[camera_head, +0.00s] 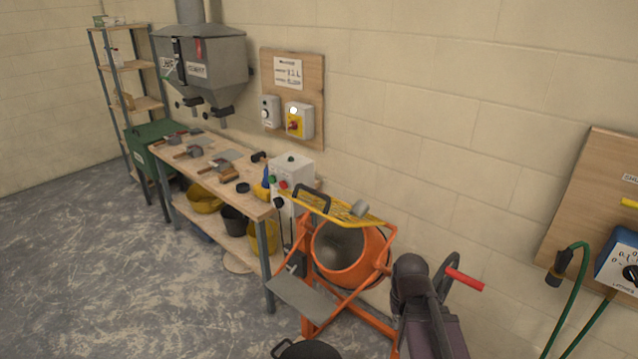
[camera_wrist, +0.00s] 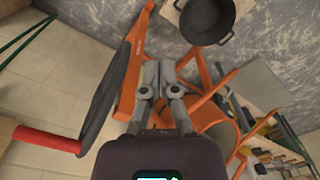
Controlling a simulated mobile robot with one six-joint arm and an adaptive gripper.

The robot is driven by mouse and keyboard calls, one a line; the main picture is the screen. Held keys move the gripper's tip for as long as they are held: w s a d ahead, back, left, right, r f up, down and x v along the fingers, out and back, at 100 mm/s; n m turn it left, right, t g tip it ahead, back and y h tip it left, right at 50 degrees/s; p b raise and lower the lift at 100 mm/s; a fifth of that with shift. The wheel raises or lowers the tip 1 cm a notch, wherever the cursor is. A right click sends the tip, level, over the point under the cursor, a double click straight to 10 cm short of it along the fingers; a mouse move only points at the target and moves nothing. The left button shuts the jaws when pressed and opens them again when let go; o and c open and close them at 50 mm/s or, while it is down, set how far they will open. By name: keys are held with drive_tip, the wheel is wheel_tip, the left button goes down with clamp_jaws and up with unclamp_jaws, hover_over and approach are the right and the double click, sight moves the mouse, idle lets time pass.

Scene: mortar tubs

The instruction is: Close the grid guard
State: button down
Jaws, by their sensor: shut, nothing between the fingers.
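The grid guard (camera_head: 345,210) is a yellow frame with a black handle (camera_head: 312,195). In the head view it shows nearly edge-on above the mouth of the orange mixer drum (camera_head: 376,250), with the drum's dark inside visible below it. I cannot make the guard out clearly in the wrist view. My gripper (camera_wrist: 159,70) is shut and empty in the wrist view, in front of the mixer's orange frame (camera_wrist: 131,75). The orange drum (camera_wrist: 205,112) shows just right of the fingers. In the head view my dark arm stands right of the mixer and the fingertips cannot be made out.
A black handwheel with a red grip (camera_wrist: 48,140) is left of my gripper; its grip (camera_head: 464,280) also shows in the head view. A grey chute (camera_head: 302,297) and a black tub (camera_wrist: 207,18) are near the mixer. A workbench (camera_head: 245,205) stands to the left.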

drive_tip(key=shift+d, duration=0.1)
drive_tip(key=w+a+r+n+y+p, duration=0.2)
drive_tip(key=w+a+r+y+p, duration=0.1)
drive_tip(key=w+r+p, duration=0.5)
drive_tip(key=w+a+r+n+t+y+p, duration=0.1)
drive_tip(key=w+a+r+y+p, duration=0.3)
drive_tip(key=w+r+p, duration=0.5)
drive_tip(key=w+a+r+n+y+p, duration=0.3)
drive_tip(key=w+r+p, duration=0.5)
drive_tip(key=r, duration=0.8)
drive_tip(key=shift+w+a+r+n+t+y, duration=0.25)
drive_tip(key=shift+w+a+n+t+y, duration=0.15)
drive_tip(key=shift+w+a+n, duration=0.25)
drive_tip(key=shift+d+f, duration=0.1)
drive_tip(key=b, duration=0.9)
hover_over(322, 208)
drive_tip(key=shift+w+f, duration=0.15)
drive_tip(key=shift+f, duration=4.3)
